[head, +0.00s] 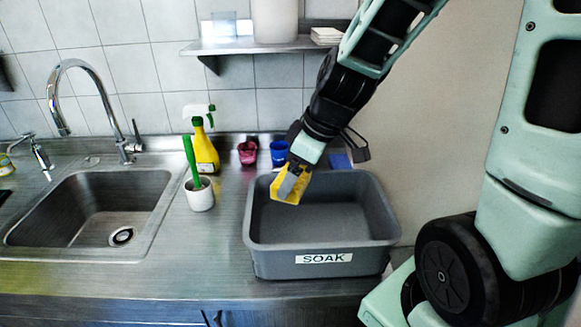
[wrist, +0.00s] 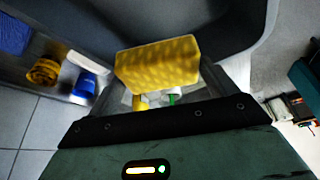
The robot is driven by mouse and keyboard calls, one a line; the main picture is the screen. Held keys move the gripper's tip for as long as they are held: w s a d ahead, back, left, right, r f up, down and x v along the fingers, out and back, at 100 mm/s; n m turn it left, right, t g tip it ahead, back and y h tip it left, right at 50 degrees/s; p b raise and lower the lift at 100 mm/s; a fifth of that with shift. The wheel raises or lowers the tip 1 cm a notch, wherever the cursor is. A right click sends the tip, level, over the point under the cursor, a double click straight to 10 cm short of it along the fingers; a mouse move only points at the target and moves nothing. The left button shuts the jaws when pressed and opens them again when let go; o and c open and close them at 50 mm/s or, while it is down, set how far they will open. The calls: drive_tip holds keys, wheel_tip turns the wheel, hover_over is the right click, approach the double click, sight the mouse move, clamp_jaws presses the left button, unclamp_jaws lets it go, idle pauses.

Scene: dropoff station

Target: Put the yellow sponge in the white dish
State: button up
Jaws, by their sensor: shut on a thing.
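The yellow sponge (head: 287,190) is held between the fingers of my gripper (head: 292,182), above the back left part of the grey tub. In the wrist view the sponge (wrist: 158,63) spans the fingers of my gripper (wrist: 165,82), with grey tub surface behind it. I cannot clearly make out the white dish. A small white thing (wrist: 86,62) shows beyond the tub in the wrist view, but I cannot tell if it is the dish. My arm hides part of the counter behind the tub in the head view.
The grey tub (head: 320,259) marked SOAK stands on the steel counter. A white cup (head: 200,197) with a green brush and a yellow spray bottle (head: 205,150) stand left of it. A red cup (head: 247,152) and blue cup (head: 279,153) stand behind. The sink (head: 90,215) is far left.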

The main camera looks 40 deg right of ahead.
drive_tip(key=w+d+p, duration=0.6)
drive_tip(key=w+d, duration=0.3)
drive_tip(key=w, duration=0.5)
drive_tip(key=f, duration=1.1)
drive_tip(key=shift+s+d, duration=0.2)
drive_tip(key=shift+d, duration=0.05)
drive_tip(key=shift+w+p, duration=0.15)
drive_tip(key=shift+p, duration=0.4)
drive_tip(key=shift+d+f, duration=0.1)
drive_tip(key=shift+f, duration=0.15)
drive_tip(key=shift+f+b, duration=0.25)
drive_tip(key=shift+b, duration=0.1)
drive_tip(key=o, duration=0.6)
drive_tip(key=shift+o, duration=1)
